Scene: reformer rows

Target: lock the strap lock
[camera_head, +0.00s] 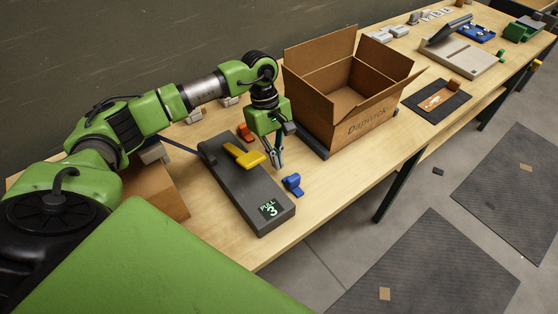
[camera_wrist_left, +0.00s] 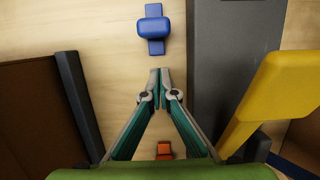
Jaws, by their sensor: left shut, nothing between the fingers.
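A dark grey strap lock unit (camera_head: 232,180) lies on the wooden table, with a yellow lever (camera_head: 246,156) on top and a display reading "PULL 3" at its near end. The lever also shows at the right of the left wrist view (camera_wrist_left: 275,85), beside the grey body (camera_wrist_left: 225,50). My left gripper (camera_head: 278,164) is shut and empty, pointing down just right of the lever, apart from it. Its closed tips show in the left wrist view (camera_wrist_left: 160,72). A blue piece (camera_head: 292,184) lies on the table right of the unit. My right gripper is not in view.
An open cardboard box (camera_head: 370,122) stands close to the right of my left gripper on a dark base. An orange piece (camera_head: 245,133) lies behind the lever. A black mat (camera_head: 436,101) and a grey device (camera_head: 460,55) sit farther right. Bare table lies nearer the front edge.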

